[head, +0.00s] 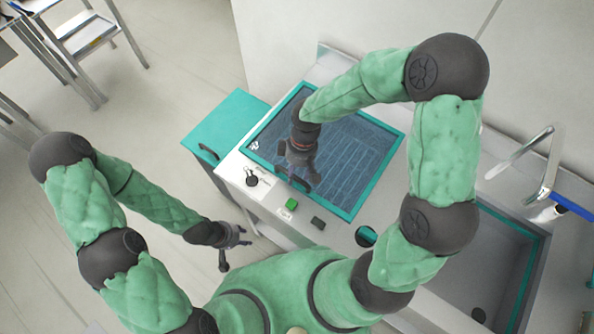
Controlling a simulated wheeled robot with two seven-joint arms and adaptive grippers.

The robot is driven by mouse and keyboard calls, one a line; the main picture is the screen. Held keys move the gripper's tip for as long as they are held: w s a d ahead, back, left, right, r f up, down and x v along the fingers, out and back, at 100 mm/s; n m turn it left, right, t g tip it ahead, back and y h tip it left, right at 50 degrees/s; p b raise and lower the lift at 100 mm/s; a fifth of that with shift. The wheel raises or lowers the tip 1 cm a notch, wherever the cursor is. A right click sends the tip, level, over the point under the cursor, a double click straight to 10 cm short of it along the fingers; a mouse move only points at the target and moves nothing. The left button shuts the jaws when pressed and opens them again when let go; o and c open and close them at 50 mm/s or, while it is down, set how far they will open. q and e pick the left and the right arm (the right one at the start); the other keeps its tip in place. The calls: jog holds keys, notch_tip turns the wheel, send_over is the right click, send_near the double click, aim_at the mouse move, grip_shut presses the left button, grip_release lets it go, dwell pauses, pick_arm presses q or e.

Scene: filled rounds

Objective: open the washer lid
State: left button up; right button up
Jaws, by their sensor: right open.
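The washer (240,178) is a white top-loading unit with a control strip along its near edge. Its lid (365,150) is a dark see-through panel in a teal frame and lies flat, closed, on the top. My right gripper (300,178) is open above the lid's near left part, pointing down. It hides part of the lid's near edge; I cannot tell whether it touches the lid. My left gripper (234,250) hangs in front of the washer, low and to the left, with its fingers spread and nothing between them.
On the control strip are a dark knob (252,181), a green button (291,203) and a dark button (318,223). A teal-topped cabinet (222,127) adjoins on the left. A sink (490,255) with a faucet (545,175) lies right. Open floor is left.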

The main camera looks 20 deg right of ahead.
grip_shut()
jog(key=shift+r, duration=0.15)
